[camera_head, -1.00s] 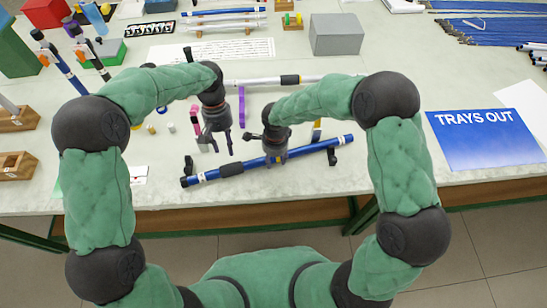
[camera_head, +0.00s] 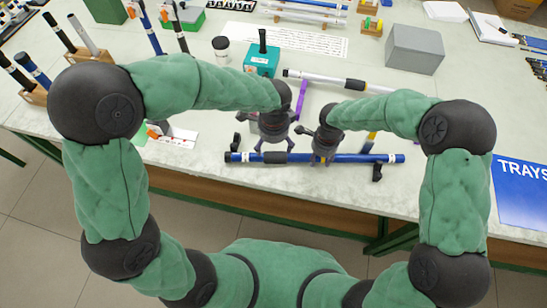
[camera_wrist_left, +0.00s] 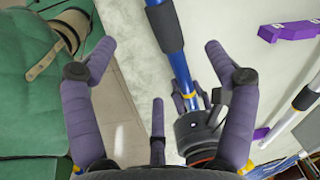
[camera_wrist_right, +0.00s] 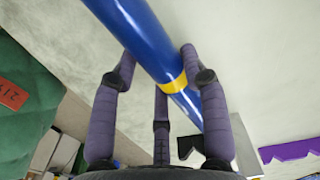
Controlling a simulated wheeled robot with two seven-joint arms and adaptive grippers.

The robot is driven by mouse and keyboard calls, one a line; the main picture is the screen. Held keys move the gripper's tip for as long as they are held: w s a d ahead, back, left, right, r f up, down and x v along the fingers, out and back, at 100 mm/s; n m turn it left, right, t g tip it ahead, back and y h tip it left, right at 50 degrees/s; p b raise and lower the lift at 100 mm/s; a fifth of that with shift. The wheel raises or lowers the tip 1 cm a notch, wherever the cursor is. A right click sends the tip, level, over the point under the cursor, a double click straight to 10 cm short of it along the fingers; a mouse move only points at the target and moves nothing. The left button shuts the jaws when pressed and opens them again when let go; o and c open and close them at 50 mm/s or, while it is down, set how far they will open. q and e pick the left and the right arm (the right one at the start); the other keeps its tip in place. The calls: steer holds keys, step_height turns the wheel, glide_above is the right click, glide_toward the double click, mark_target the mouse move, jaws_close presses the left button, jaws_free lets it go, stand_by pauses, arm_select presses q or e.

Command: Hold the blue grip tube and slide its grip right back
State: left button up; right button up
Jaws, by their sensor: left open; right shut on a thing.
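The blue grip tube (camera_head: 368,158) lies level across the front of the table in the head view. Its black grip (camera_head: 274,158) sits toward the left end, beside a white band. My right gripper (camera_head: 322,160) is shut on the tube right of the grip; its fingers flank the blue shaft at a yellow band (camera_wrist_right: 174,84). My left gripper (camera_head: 275,150) is open over the grip. In the left wrist view its fingers are spread wide, with the grip (camera_wrist_left: 167,28) between and beyond them. Contact there cannot be seen.
Black supports (camera_head: 377,172) stand by the tube. Behind lie a white tube (camera_head: 318,78) with a black grip and a purple piece (camera_head: 301,102). A teal box (camera_head: 262,60), a cup (camera_head: 221,47) and a grey box (camera_head: 414,50) stand farther back. Wooden holders (camera_head: 38,95) stand left.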

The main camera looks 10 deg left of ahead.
mark_target(273, 158)
arm_select(q)
steer(key=shift+m, duration=0.7)
steer(key=f, duration=0.8)
steer(key=w+f, duration=0.1)
steer(key=f, duration=0.2)
steer(key=shift+f, duration=0.4)
jaws_close()
steer(key=shift+a, duration=0.15)
